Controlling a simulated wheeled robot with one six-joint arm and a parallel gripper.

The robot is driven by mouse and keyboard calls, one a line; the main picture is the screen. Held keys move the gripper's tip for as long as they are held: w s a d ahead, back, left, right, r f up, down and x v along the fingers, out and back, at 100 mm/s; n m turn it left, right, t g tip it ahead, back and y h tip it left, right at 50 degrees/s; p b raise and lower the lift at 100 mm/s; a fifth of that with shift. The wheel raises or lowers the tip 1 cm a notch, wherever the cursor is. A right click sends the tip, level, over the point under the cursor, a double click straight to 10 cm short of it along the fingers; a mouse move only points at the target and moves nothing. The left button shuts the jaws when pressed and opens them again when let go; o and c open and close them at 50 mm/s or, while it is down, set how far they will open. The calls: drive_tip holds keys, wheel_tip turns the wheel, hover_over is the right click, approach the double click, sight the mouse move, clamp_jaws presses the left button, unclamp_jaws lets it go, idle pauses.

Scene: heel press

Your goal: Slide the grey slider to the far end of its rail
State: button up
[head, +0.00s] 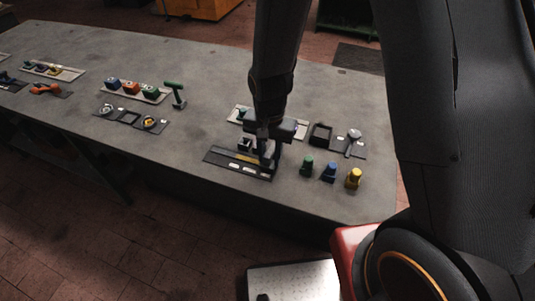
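The rail (222,157) is a long dark plate with pale labels on its front, lying on the grey table under my arm. A small light grey block (245,143) shows at the back of the rail, just left of my gripper; it looks like the grey slider, but it is small and partly hidden. My gripper (267,158) points down over the right part of the rail, its fingers low and close to the plate. I cannot tell if the fingers touch the slider or how far apart they are. My gripper's body hides part of the rail's right end.
Green (307,165), blue (329,172) and yellow (354,178) pegs stand right of the rail. Behind them are a black square frame (320,134) and a round grey knob (354,135). A green T-shaped handle (174,94) stands left.

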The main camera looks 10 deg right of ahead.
sight(271, 155)
drive_tip(key=shift+o, duration=0.5)
drive_tip(key=shift+a, duration=0.1)
drive_tip(key=shift+r, duration=0.55)
drive_tip(key=shift+r+b, duration=0.75)
drive_tip(key=shift+r, duration=2.6)
drive_tip(key=shift+d+r, duration=0.2)
drive_tip(key=shift+d, duration=0.15)
drive_tip(key=s+d+r+n, duration=0.2)
drive_tip(key=d, duration=0.4)
drive_tip(key=s+d+r+n+t, duration=0.1)
drive_tip(key=s+d+r+n, duration=0.2)
drive_tip(key=d, duration=0.3)
drive_tip(key=shift+d+r+b, duration=0.25)
drive_tip(key=shift+d+b, duration=0.05)
drive_tip(key=shift+b, duration=0.1)
